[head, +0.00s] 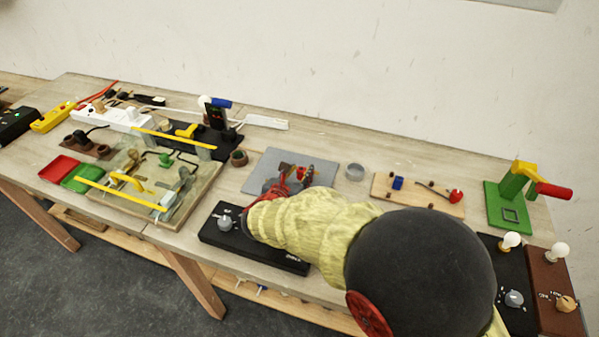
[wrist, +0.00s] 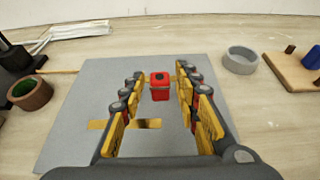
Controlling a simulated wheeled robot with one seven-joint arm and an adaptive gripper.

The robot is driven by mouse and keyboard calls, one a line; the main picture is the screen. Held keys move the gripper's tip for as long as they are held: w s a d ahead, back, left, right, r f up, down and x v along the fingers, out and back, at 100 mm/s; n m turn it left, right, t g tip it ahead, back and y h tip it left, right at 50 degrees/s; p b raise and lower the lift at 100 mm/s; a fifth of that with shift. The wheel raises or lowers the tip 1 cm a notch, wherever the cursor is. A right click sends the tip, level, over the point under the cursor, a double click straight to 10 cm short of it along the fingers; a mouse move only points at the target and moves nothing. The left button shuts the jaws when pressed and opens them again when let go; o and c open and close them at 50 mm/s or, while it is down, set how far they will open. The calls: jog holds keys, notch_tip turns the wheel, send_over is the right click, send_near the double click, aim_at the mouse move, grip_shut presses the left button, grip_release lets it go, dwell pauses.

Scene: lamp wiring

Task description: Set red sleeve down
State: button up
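In the head view my gripper (head: 297,174) is low over the grey mat (head: 262,166), and the fingers and arm largely hide the sleeve.
A grey round dish (wrist: 241,60) and a wooden board (head: 440,196) lie right of the mat. A brown cup (wrist: 31,93) stands left. A black box (head: 275,255) lies in front. A green stand (head: 508,195) is farther right. The mat around the sleeve is mostly clear.

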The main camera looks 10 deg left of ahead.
jog(key=shift+o, duration=0.3)
jog(key=shift+r, duration=0.2)
jog(key=p+v, duration=0.4)
jog(key=v, duration=0.8)
jog(key=shift+d, duration=0.1)
jog(key=s+d+r+m+g+h, duration=0.2)
jog(key=d+r+m+g, duration=0.15)
jog(key=d+m, duration=0.85)
jog(key=s+d+r+m+g+h, duration=0.1)
jog(key=d+r+m+g+h, duration=0.25)
jog(key=d, duration=1.35)
jog(key=s+d+r+m+y, duration=0.2)
jog(key=s+d+m+y, duration=0.1)
jog(key=s+m, duration=0.5)
jog(key=s+d+r+m+y, duration=0.3)
jog(key=s+m, duration=0.4)
jog(key=m, duration=0.4)
jog(key=shift+s+d+m+g+y, duration=0.35)
jog(key=shift+s+d+g, duration=0.05)
jog(key=shift+d, duration=0.05)
